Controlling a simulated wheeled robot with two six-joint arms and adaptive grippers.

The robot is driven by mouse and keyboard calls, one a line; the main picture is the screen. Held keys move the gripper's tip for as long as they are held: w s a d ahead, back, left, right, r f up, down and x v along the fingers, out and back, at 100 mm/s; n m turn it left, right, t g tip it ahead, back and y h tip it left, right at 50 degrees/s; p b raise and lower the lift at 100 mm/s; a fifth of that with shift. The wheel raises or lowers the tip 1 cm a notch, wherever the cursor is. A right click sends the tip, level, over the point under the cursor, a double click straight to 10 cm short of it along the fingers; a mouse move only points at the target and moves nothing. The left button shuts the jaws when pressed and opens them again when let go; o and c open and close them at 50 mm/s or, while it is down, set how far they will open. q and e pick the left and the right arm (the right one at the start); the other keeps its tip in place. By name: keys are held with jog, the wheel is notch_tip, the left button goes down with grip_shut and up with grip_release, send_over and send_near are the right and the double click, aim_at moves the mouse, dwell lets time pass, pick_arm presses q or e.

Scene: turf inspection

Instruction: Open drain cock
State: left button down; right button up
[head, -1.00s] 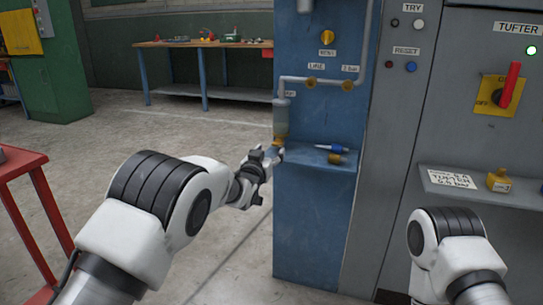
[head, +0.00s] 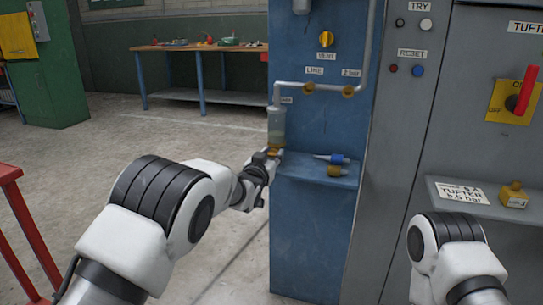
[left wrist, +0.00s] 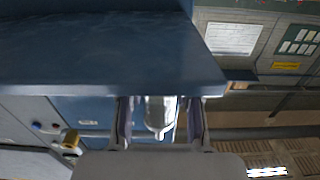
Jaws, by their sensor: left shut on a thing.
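The clear filter bowl (head: 277,122) hangs upright under the pipe on the blue panel (head: 310,235), with a yellowish drain cock (head: 274,151) at its lower end. My left gripper (head: 269,156) is at the bottom of the bowl, shut on the drain cock, and hides most of it. In the left wrist view the two fingers (left wrist: 160,125) stand on either side of the clear bowl (left wrist: 160,112). The cock itself cannot be made out there. Of my right arm only a link shows in the head view; its gripper is out of view.
A yellow vent knob (head: 326,39) is above. The grey tufter cabinet (head: 390,140) stands right. A red frame (head: 30,225) is at left; open floor lies between.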

aim_at(275, 120)
pick_arm(q)
jog(key=m, duration=0.4)
jog(key=shift+d, duration=0.1)
jog(key=c, duration=0.8)
grip_release()
jog(key=shift+f, duration=0.1)
jog(key=shift+o, duration=0.2)
notch_tip(275, 120, up, 10)
jog(key=shift+r, duration=0.1)
jog(key=shift+c, duration=0.4)
